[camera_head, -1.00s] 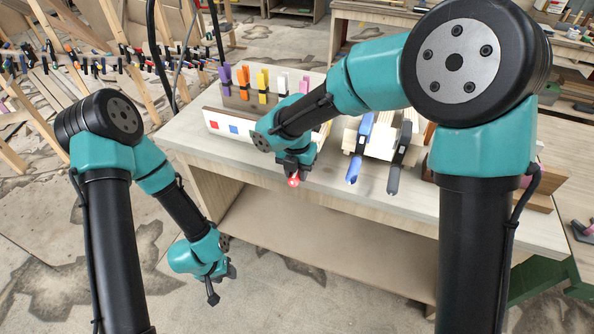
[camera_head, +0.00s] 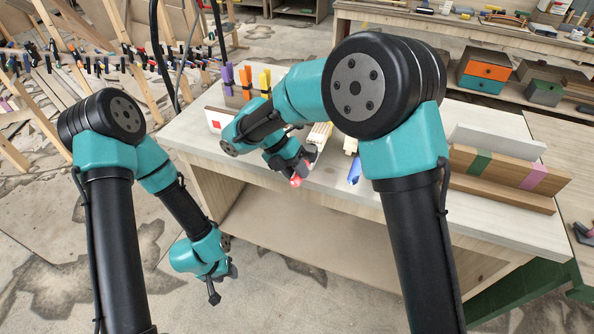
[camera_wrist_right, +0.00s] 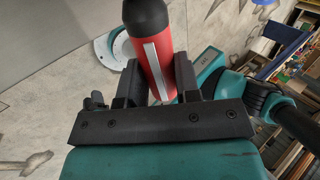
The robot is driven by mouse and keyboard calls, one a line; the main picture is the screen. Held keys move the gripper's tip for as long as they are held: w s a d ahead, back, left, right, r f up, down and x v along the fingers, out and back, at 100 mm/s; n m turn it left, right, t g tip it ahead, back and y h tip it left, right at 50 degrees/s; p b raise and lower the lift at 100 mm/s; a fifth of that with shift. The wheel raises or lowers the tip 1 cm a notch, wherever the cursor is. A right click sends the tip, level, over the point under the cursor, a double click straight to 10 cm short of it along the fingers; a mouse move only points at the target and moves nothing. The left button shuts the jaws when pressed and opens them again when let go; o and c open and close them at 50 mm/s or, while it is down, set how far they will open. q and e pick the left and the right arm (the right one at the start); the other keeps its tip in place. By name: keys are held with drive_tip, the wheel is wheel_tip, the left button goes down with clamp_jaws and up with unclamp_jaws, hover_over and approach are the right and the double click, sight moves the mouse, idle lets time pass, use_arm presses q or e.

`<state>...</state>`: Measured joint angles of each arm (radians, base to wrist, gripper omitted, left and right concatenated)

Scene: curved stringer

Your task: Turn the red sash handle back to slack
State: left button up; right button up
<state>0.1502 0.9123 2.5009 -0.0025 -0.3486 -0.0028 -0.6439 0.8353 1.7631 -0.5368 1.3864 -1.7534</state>
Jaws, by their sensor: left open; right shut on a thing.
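The red sash handle (camera_head: 296,181) shows only as a small red end at the front edge of the bench in the head view. In the right wrist view it is a red cylinder (camera_wrist_right: 153,62) with a white stripe and a black end. My right gripper (camera_head: 300,167) is shut on it, with one dark finger on each side of the handle (camera_wrist_right: 159,82). The rest of that clamp is hidden by my right arm. My left gripper (camera_head: 214,285) is open and empty, low in front of the bench.
A blue clamp (camera_head: 354,170) stands just right of the held handle. Purple, orange and yellow clamps (camera_head: 246,80) stand behind my right forearm.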

idle(0.4)
drive_tip(key=o, duration=0.9)
drive_tip(key=v, duration=1.7)
drive_tip(key=shift+w+a, duration=0.1)
drive_tip(key=shift+a, duration=0.2)
